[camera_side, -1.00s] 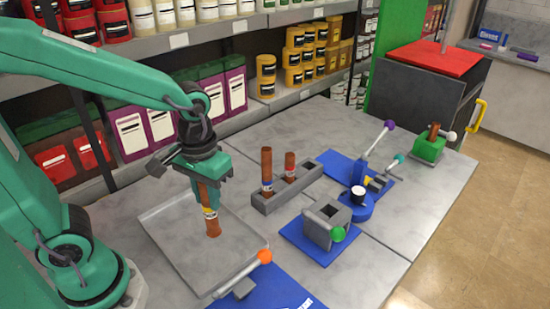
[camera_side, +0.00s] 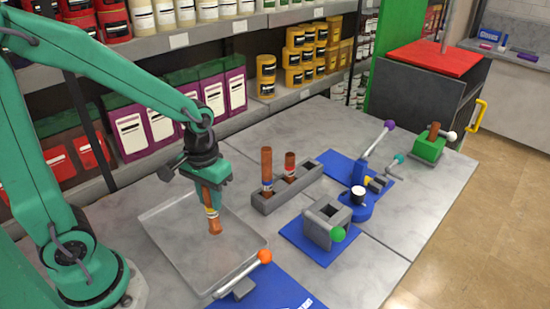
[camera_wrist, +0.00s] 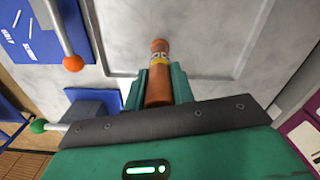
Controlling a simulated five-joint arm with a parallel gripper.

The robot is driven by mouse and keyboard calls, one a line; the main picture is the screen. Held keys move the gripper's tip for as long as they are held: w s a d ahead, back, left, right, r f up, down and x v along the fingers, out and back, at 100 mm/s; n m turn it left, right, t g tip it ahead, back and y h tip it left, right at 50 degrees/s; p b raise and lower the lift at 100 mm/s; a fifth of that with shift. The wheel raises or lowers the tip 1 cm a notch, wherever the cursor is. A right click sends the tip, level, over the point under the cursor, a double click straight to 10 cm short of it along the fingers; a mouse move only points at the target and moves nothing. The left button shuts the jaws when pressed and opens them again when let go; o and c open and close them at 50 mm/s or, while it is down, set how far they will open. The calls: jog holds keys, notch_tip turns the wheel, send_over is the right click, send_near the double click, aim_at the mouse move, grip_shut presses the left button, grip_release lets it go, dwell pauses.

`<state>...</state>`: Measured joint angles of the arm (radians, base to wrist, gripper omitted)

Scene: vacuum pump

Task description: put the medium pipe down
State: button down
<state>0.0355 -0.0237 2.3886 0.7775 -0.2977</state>
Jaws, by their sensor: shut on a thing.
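In the wrist view the pipe (camera_wrist: 159,65) sticks out between the green fingers of my gripper (camera_wrist: 158,88), above the pale tray surface.
A grey rack (camera_side: 263,203) right of the tray holds two upright brown pipes (camera_side: 267,165). A lever with an orange knob (camera_side: 264,256) lies along the tray's front right edge. A grey block with a green knob (camera_side: 337,234) stands farther right. Shelves with containers stand behind.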

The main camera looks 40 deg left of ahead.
jog(key=shift+f, duration=0.85)
jog(key=shift+f, duration=0.15)
jog(key=c, duration=1.2)
grip_release()
notch_tip(320, 180, up, 12)
jog(key=shift+r, duration=0.2)
jog(key=shift+s+a+r+m+t, duration=0.15)
jog(key=shift+s+r+m+t, duration=0.45)
jog(key=shift+s+t, duration=0.35)
jog(key=shift+s+a+r+m+t, duration=0.2)
jog(key=shift+s+r+m+t, duration=0.2)
jog(key=shift+s+r+t, duration=0.4)
jog(key=shift+s+a+r+m+t, duration=0.15)
jog(key=shift+s+r+m+t, duration=0.35)
jog(key=shift+s+t, duration=0.55)
